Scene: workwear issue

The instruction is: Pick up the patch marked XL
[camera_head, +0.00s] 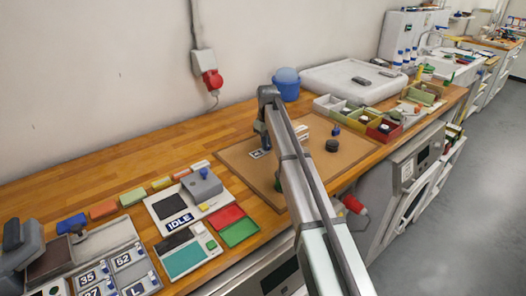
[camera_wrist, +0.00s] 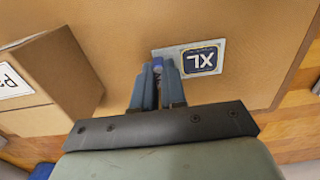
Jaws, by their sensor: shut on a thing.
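The patch marked XL is a light grey piece with a dark blue label. It shows in the wrist view (camera_wrist: 188,54), with the lettering upside down, over a brown surface. In the head view the patch (camera_head: 257,154) is small, beside the end of my arm. My gripper (camera_wrist: 158,66) is shut on the left end of the patch, its blue-grey fingertips close together there. In the head view my gripper (camera_head: 261,140) is partly hidden by my arm. I cannot tell whether the patch is clear of the surface.
A brown mat (camera_head: 228,153) lies under my arm, with a dark round object (camera_head: 332,146) on it. A cardboard box (camera_wrist: 50,75) stands left in the wrist view. Open bins (camera_head: 383,130) stand at right. A tray of marked patches (camera_head: 112,268) is at lower left.

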